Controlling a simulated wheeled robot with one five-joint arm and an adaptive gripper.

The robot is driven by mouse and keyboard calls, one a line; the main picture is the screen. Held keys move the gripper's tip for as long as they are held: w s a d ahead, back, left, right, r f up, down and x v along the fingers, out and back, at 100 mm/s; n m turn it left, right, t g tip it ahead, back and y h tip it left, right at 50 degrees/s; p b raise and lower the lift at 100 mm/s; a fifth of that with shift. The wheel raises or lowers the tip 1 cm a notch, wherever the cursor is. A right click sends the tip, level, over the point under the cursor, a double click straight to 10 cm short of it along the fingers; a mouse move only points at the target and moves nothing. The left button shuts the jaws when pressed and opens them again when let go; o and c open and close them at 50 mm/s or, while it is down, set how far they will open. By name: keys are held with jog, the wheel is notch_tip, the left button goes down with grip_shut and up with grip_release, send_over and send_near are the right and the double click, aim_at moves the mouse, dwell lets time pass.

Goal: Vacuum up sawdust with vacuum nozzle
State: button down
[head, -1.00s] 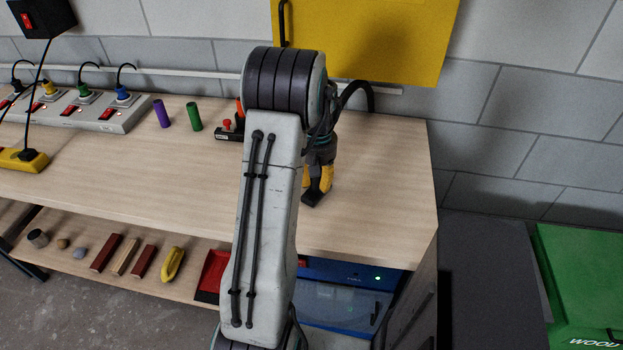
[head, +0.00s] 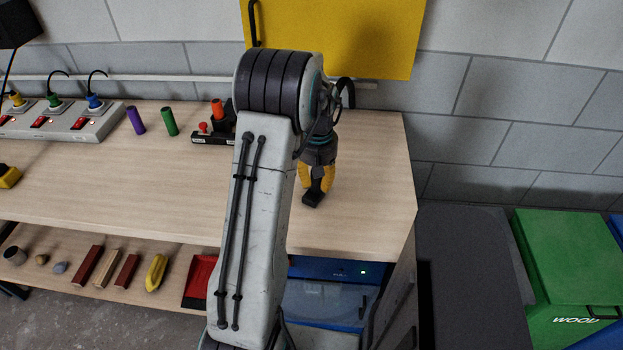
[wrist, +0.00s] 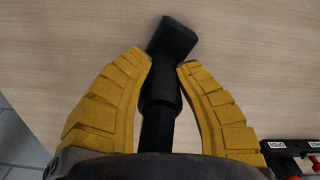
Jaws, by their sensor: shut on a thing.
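My gripper (head: 318,188) is shut on the black vacuum nozzle (head: 312,200) over the right part of the wooden bench top. In the wrist view the yellow fingers of my gripper (wrist: 163,75) press on both sides of the nozzle's neck, and the flat head of the nozzle (wrist: 174,38) points away from me. The nozzle head is close to the bench surface; I cannot tell whether it touches. I see no clear sawdust on the bench, and my arm hides part of the top.
A purple cylinder (head: 135,120), a green cylinder (head: 169,122) and a power strip (head: 75,122) stand at the back left. A black fixture with red knobs (head: 212,138) is left of my arm. A yellow cabinet (head: 340,35) hangs above. Green bin (head: 570,260) at right.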

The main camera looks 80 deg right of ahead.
jog(key=shift+a+b, duration=0.4)
jog(key=shift+a, duration=0.45)
jog(key=shift+w+a+f+b, duration=0.1)
jog(key=shift+w+a+b, duration=0.05)
jog(key=shift+w, duration=1.5)
jog(key=shift+w+a+b, duration=0.1)
jog(key=shift+w+b, duration=0.05)
jog(key=shift+w, duration=1.45)
jog(key=shift+w+a, duration=0.15)
jog(key=shift+w, duration=3.1)
jog(key=shift+w, duration=0.1)
jog(key=shift+w+a, duration=0.15)
jog(key=shift+w, duration=1.2)
jog(key=shift+p, duration=0.3)
notch_tip(320, 180, up, 6)
jog(key=p, duration=0.4)
